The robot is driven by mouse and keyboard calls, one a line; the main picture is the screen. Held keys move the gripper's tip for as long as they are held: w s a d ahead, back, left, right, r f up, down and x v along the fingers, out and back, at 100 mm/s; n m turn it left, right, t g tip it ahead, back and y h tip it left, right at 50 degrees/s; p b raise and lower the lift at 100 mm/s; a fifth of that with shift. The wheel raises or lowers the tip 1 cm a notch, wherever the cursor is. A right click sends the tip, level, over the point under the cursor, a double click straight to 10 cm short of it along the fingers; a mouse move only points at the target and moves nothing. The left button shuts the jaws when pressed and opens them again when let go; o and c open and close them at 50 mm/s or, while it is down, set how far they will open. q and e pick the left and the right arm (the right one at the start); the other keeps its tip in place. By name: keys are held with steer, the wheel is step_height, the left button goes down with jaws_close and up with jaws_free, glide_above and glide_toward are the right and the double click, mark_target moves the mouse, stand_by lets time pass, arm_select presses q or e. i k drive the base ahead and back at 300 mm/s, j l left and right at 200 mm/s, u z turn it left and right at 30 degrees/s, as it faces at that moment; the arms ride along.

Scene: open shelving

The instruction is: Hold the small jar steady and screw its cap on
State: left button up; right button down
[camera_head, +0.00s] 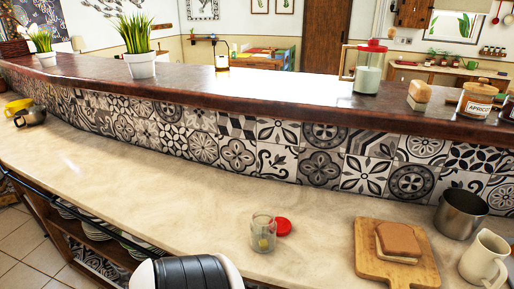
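A small clear glass jar (262,235) stands upright on the pale counter (150,190), near its front edge. Something yellowish shows low in the jar. A round red cap (284,226) lies on the counter just right of the jar, apart from its mouth. In the picture the jar and cap are very close; I cannot tell whether they touch. The jar's top shows no cap on it. A black and white part of my own arm shows at the bottom edge, left of the jar. Neither of my grippers is in view.
A wooden board (366,262) with a bread slice (398,241) lies right of the jar. A metal cup (460,213) and a white pitcher (484,259) stand further right. The counter left of and behind the jar is clear. A raised dark ledge (250,95) runs behind.

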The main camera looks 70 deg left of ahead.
mark_target(262, 224)
steer(key=u, duration=2.05)
steer(key=i+j+z, duration=0.2)
steer(key=j, duration=0.3)
steer(key=k, duration=0.1)
